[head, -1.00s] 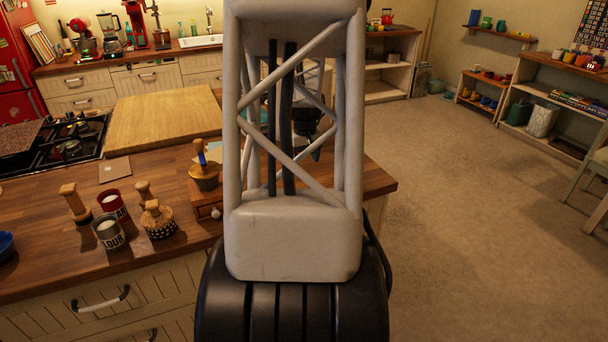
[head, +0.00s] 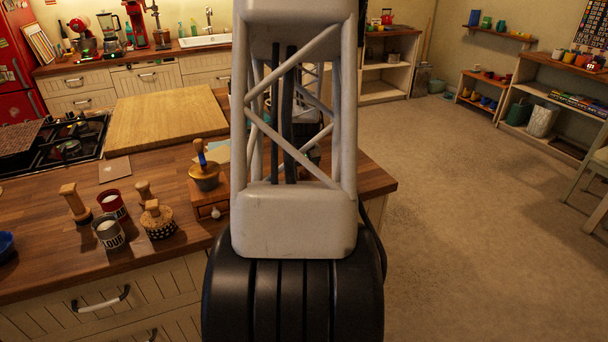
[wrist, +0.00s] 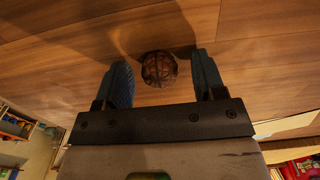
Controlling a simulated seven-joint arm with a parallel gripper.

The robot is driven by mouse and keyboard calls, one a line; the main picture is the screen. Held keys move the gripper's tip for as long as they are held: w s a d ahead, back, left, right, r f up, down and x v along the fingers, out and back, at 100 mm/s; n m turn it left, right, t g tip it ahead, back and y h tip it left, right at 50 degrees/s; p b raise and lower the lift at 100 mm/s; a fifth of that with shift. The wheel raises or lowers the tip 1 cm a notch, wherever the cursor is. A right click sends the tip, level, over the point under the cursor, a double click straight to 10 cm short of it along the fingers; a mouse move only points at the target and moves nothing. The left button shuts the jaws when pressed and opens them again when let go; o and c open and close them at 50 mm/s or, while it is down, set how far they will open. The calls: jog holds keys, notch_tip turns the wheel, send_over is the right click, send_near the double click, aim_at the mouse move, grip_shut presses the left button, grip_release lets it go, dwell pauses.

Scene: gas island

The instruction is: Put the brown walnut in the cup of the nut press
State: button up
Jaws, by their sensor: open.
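The brown walnut (wrist: 159,68) lies on the wooden counter in the wrist view, round and dark with a ridged shell. My gripper (wrist: 164,74) is open, with one finger on each side of the walnut near the fingertips. A small gap shows between the walnut and each finger, wider on the right. In the head view my own arm hides the walnut and the gripper. I cannot make out a nut press with certainty in either view.
A large cutting board (head: 165,118) and a gas hob (head: 50,148) are farther back.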

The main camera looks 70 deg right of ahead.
jog(key=c, duration=1)
jog(key=shift+c, duration=0.2)
jog(key=shift+r, duration=0.7)
notch_tip(320, 180, up, 2)
jog(key=shift+r, duration=0.1)
jog(key=s+a, duration=0.2)
jog(key=a, duration=0.3)
jog(key=s+a+r, duration=0.1)
jog(key=s+a, duration=0.1)
jog(key=a, duration=0.3)
jog(key=s+a, duration=0.2)
jog(key=a, duration=0.2)
jog(key=shift+a+r, duration=0.2)
jog(key=shift+a, duration=0.2)
jog(key=shift+w, duration=0.1)
